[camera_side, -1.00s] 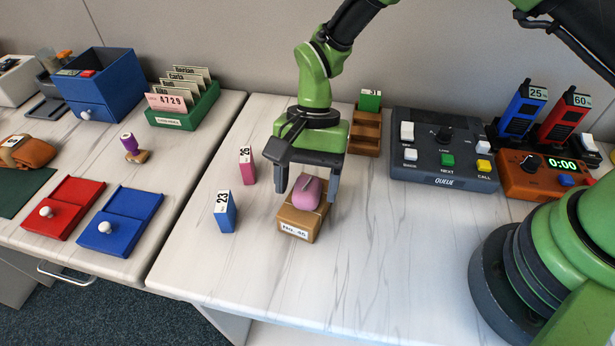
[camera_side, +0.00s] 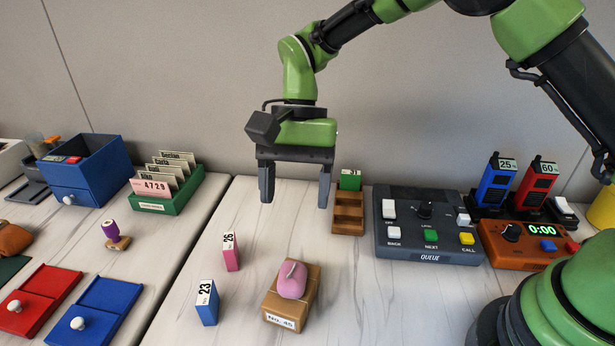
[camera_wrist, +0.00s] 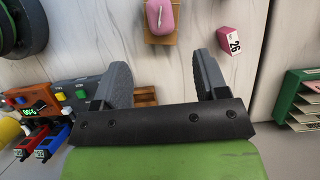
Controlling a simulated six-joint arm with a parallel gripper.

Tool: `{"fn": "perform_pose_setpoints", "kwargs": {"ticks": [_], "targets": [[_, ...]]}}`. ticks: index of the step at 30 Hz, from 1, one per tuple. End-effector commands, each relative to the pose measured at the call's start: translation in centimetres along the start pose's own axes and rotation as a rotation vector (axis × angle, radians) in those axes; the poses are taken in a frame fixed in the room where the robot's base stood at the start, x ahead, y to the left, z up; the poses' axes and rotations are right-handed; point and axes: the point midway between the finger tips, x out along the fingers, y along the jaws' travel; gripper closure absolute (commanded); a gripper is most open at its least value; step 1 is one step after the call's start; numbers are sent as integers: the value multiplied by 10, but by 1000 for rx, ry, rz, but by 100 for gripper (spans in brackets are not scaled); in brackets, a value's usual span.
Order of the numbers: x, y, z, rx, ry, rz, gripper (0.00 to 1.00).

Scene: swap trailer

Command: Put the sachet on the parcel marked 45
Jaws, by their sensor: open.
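The pink sachet (camera_side: 292,280) lies on top of the brown parcel (camera_side: 301,305), whose front label reads No. 45. In the wrist view the sachet (camera_wrist: 161,15) shows at the top edge, on the parcel (camera_wrist: 158,38). My gripper (camera_side: 296,198) is open and empty. It hangs well above the table, behind the parcel and apart from the sachet. In the wrist view the open fingers (camera_wrist: 165,68) have nothing between them.
A blue block marked 23 (camera_side: 206,302) and a pink block marked 26 (camera_side: 230,251) stand left of the parcel. Behind are a wooden rack (camera_side: 348,214) with a green block marked 31 (camera_side: 350,179) and a queue console (camera_side: 430,230).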

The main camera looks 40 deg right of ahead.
Motion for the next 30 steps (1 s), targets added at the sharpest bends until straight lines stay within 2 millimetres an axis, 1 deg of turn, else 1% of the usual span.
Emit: {"fn": "perform_pose_setpoints", "kwargs": {"ticks": [6,8,11,13,15,17,18,20,21,25,27,30], "targets": [[-5,0,0,0,1,-2,33],[-9,2,1,-7,7,-10,33],[-29,10,5,-36,40,-49,33],[-51,21,10,-75,82,-92,33],[-75,38,17,-123,137,-142,33],[-94,55,24,-166,192,-185,33],[-104,67,30,-195,230,-212,33],[-118,86,37,-238,290,-251,33],[-125,98,43,-265,331,-274,33],[-139,140,61,-349,474,-339,33],[-141,162,69,-391,553,-364,33],[-138,187,79,-441,657,-389,33]]}}
